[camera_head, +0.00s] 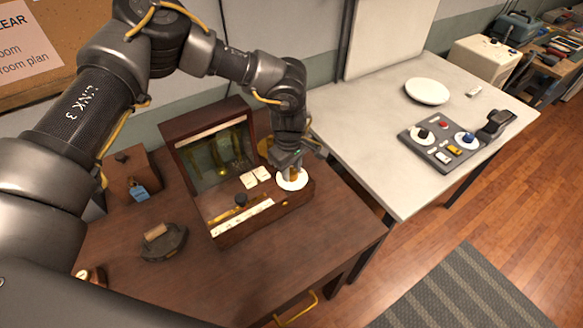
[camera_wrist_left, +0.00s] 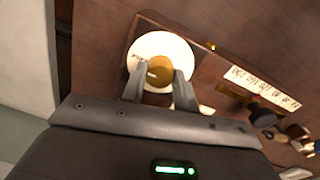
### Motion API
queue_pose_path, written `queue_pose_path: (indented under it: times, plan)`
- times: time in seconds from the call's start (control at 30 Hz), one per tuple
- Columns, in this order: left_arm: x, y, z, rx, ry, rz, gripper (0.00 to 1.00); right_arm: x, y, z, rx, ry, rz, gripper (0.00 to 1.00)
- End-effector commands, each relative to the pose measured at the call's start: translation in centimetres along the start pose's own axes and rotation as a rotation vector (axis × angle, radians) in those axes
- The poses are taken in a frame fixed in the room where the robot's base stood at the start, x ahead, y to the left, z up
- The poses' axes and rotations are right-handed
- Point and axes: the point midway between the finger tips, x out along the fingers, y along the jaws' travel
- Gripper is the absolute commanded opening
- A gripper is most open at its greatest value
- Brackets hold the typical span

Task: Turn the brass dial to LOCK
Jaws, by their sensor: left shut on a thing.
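The brass dial (camera_wrist_left: 158,72) sits on a round white plate (camera_wrist_left: 150,48) on the right part of the wooden box (camera_head: 250,225). In the head view only the white plate (camera_head: 293,180) shows, and my gripper hides the dial. My left gripper (camera_head: 289,172) points down over the plate. In the left wrist view its two fingers (camera_wrist_left: 160,90) stand on either side of the dial and are shut on it. A small light mark shows on the dial's face. I cannot read any LOCK label. My right gripper is not in view.
The box has a raised glass-fronted back (camera_head: 215,150), a black knob (camera_head: 241,199) and a long scale strip (camera_head: 243,217). A flat iron (camera_head: 162,242) and a small wooden box with a blue padlock (camera_head: 139,192) stand to the left. A white table (camera_head: 380,150) stands at right.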

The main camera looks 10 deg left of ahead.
Motion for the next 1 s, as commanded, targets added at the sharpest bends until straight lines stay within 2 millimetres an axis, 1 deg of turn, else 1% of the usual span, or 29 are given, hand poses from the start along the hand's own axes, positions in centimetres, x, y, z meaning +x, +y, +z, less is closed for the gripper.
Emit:
queue_pose_path:
  times: [0.03,0.13,0.37,0.57,1.0]
  plan:
    - [-0.2,0.1,0.0,-0.001,0.001,0.002,0.07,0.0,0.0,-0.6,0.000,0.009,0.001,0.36]
    - [-0.2,0.1,0.0,-0.009,0.001,0.003,0.07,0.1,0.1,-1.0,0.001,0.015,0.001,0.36]
    - [-0.1,0.2,0.0,-0.089,0.004,0.005,0.07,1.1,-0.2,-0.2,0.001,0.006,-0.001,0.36]
    - [0.0,0.2,0.0,-0.238,0.009,0.007,0.07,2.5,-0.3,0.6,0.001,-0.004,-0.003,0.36]
    - [-0.1,0.3,0.1,-0.655,0.026,0.008,0.07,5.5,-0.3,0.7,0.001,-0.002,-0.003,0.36]
